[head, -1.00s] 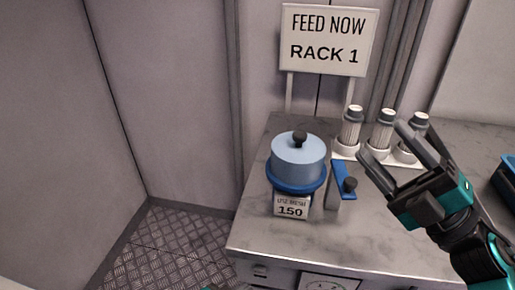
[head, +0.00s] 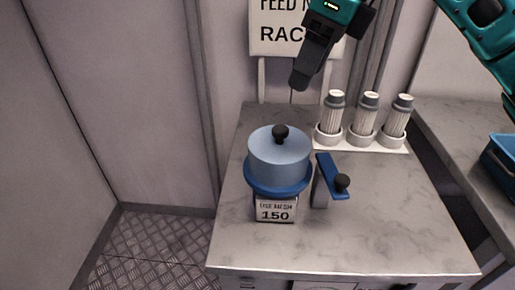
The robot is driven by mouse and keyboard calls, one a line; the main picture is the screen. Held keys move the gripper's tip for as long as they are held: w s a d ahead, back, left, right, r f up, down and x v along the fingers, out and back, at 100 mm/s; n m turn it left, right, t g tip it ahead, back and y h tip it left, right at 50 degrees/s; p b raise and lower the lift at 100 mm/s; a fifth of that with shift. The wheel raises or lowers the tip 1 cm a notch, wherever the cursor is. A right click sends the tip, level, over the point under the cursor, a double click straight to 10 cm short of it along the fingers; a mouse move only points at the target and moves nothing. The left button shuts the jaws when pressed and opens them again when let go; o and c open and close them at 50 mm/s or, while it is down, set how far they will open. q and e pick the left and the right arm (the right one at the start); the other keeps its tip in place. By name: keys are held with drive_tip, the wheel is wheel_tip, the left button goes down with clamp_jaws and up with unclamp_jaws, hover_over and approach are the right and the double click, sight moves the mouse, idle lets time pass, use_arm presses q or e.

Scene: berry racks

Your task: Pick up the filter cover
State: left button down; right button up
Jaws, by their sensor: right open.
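The filter cover looks to be the light blue round lid (head: 279,157) with a black knob (head: 280,133) on top. It sits on a darker blue round base (head: 262,184) on the counter, above a small label reading 150. My right gripper (head: 301,82) is above and slightly right of the lid, pointing down, apart from it and open with nothing in it. Its fingers overlap each other in this view. My left gripper is not in view.
A blue lever with a black knob (head: 342,182) stands right of the lid. Several white ribbed cartridges (head: 364,115) stand in a white holder behind it. A sign (head: 262,38) rises at the back. The counter's front right (head: 400,230) is clear.

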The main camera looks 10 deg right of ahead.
hover_over(281, 128)
drive_tip(key=s+d, duration=0.2)
drive_tip(key=x, duration=0.4)
drive_tip(key=d+x, duration=0.1)
drive_tip(key=x, duration=0.2)
drive_tip(key=shift+s+d+f, duration=0.1)
drive_tip(key=shift+s+f, duration=0.05)
drive_tip(key=shift+s, duration=0.2)
drive_tip(key=shift+w+b+x, duration=0.1)
drive_tip(key=shift+b+x, duration=0.1)
drive_tip(key=shift+x, duration=1.15)
drive_tip(key=shift+w+b+x, duration=0.15)
drive_tip(key=shift+x, duration=1.2)
drive_tip(key=shift+c, duration=0.3)
clamp_jaws()
